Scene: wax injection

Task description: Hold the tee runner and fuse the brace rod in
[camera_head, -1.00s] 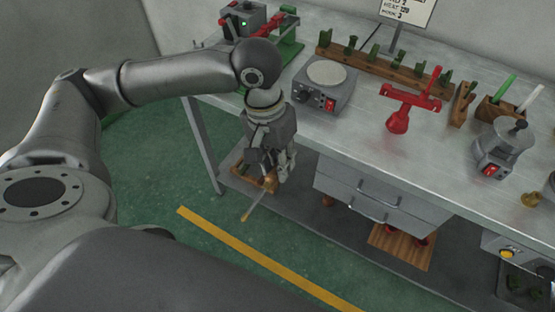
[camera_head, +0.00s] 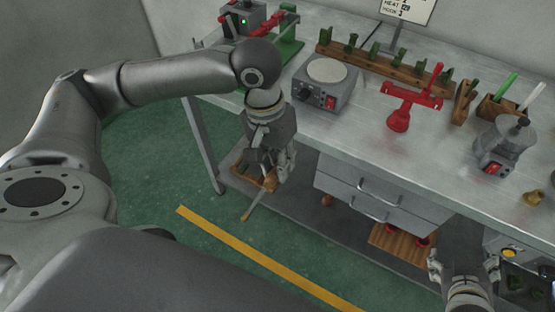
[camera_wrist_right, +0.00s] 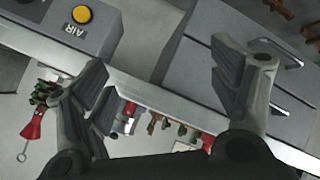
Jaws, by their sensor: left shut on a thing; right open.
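I cannot tell which thing is the brace rod. My right gripper (camera_head: 463,264) is open and empty at the lower right, in front of the drawers. Its spread fingers also show in the right wrist view (camera_wrist_right: 160,85).
The bench holds a hot plate (camera_head: 325,80), a wooden rack (camera_head: 385,71) of green pieces, a grey pot (camera_head: 502,143) and a green stand (camera_head: 288,42). A yellow button (camera_wrist_right: 83,14) sits on the AIR box. The bench's front middle is clear.

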